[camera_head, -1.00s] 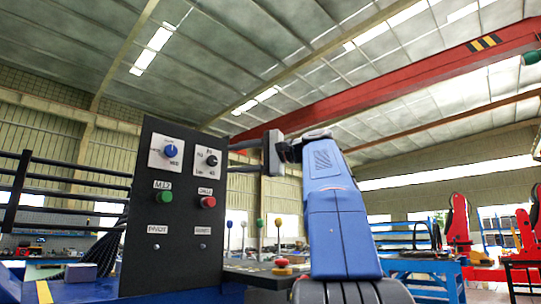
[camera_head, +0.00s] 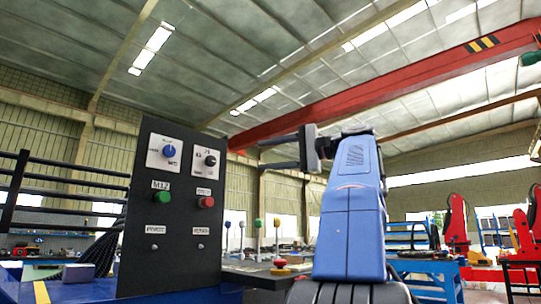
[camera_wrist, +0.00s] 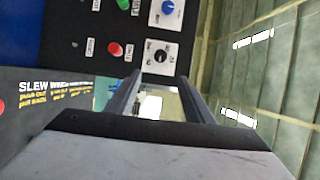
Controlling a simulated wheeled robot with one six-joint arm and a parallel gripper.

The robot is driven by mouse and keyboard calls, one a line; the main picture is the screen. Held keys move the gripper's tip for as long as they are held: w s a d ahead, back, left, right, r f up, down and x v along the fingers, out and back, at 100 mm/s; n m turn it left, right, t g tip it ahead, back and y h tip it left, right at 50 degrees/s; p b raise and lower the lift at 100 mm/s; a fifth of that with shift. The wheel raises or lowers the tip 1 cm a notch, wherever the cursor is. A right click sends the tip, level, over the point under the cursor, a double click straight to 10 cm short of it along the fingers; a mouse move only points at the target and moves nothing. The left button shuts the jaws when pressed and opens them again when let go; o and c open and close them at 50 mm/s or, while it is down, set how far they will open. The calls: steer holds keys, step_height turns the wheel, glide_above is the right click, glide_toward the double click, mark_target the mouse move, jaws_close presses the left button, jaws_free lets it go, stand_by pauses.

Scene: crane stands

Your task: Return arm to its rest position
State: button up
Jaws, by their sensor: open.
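My gripper (camera_head: 260,155) is open and empty, at the end of my blue arm (camera_head: 349,220). Its two dark fingers point left, toward the upper right edge of the black control panel (camera_head: 182,275), with a clear gap in the picture. In the wrist view, my gripper (camera_wrist: 160,77) shows its fingers apart with nothing between them. The panel carries a blue knob (camera_head: 169,151), a black knob (camera_head: 210,161), a green button (camera_head: 161,197) and a red button (camera_head: 206,202).
Coloured-knob levers (camera_head: 259,223) and a red mushroom button on a yellow base (camera_head: 280,268) stand right of the panel, low beside my arm. A blue workbench (camera_head: 425,268) and red machines (camera_head: 456,222) are farther right. The space above my arm is open.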

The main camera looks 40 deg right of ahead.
steer(key=shift+s+d, duration=0.1)
steer(key=shift+s, duration=0.15)
stand_by(0.5)
steer(key=w+a+f+g, duration=0.1)
steer(key=w+a+f, duration=0.15)
steer(key=f, duration=0.35)
steer(key=w+a+f+g+h, duration=0.1)
steer(key=w+a+f, duration=0.15)
steer(key=f, duration=0.25)
steer(key=w+a+f+g, duration=0.1)
steer(key=w+a+f, duration=0.1)
steer(key=a+f, duration=0.3)
steer(key=s+a+f+n+g+h, duration=0.15)
steer(key=a+f, duration=0.25)
steer(key=f, duration=0.6)
steer(key=a+f+n+g, duration=0.15)
steer(key=a+f, duration=0.25)
steer(key=f, duration=0.5)
steer(key=s+a+f+n+g+h, duration=0.1)
steer(key=s+f, duration=0.5)
steer(key=f, duration=0.7)
steer(key=s+a+f+n+g+h, duration=0.2)
steer(key=s+f+n, duration=0.3)
steer(key=f, duration=0.8)
steer(key=s+a+f+n+g+h, duration=0.2)
steer(key=s+f, duration=0.6)
steer(key=f, duration=0.5)
steer(key=shift+a+n+g, duration=0.3)
steer(key=shift+a+n, duration=0.35)
steer(key=shift+n, duration=0.35)
